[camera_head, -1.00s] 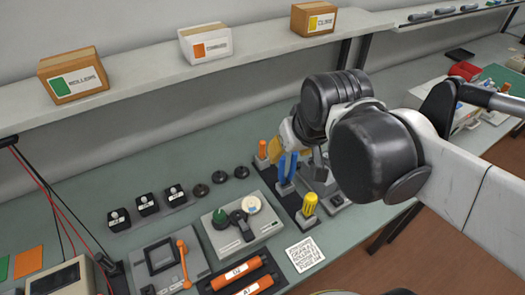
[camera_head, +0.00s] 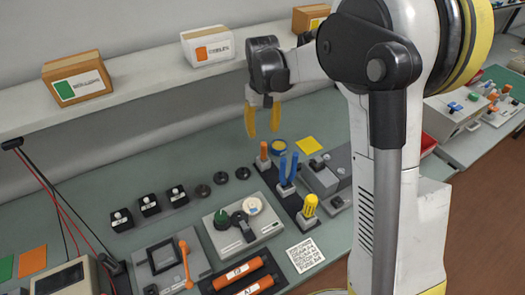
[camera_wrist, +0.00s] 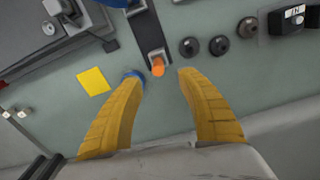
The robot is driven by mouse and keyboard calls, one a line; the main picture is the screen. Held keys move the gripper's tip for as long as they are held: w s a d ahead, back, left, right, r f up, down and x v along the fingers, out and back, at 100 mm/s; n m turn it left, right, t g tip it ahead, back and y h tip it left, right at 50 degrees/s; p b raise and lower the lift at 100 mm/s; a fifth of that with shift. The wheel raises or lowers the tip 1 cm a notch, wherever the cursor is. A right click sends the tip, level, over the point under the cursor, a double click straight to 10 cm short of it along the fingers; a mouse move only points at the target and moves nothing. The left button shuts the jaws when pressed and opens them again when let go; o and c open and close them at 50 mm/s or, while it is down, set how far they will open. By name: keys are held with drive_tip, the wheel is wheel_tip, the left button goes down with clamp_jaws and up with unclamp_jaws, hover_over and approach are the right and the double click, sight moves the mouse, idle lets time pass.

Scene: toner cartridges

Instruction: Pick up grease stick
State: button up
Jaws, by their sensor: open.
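A black rack (camera_head: 283,198) on the bench holds upright tools: a slim orange stick (camera_head: 263,150) at the far end, blue tweezers (camera_head: 288,168) in the middle and a yellow ridged handle (camera_head: 310,204) at the near end. No label shows which is the grease stick. My gripper (camera_head: 263,135) is open, pointing down above the orange stick, with nothing between its yellow fingers. In the wrist view the orange stick's top (camera_wrist: 158,66) shows just beyond and between the fingertips, apart from them.
A grey unit with dials (camera_head: 242,226) is nearby. The shelf with boxes (camera_head: 207,47) overhangs behind my gripper.

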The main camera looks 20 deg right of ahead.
sight(263, 144)
drive_tip(key=f+b, duration=0.1)
drive_tip(key=f, duration=0.3)
drive_tip(key=f+b, duration=0.2)
drive_tip(key=f, duration=0.3)
drive_tip(key=shift+w+d+f, duration=0.1)
drive_tip(key=shift+w+d, duration=0.05)
drive_tip(key=shift+d, duration=0.05)
clamp_jaws()
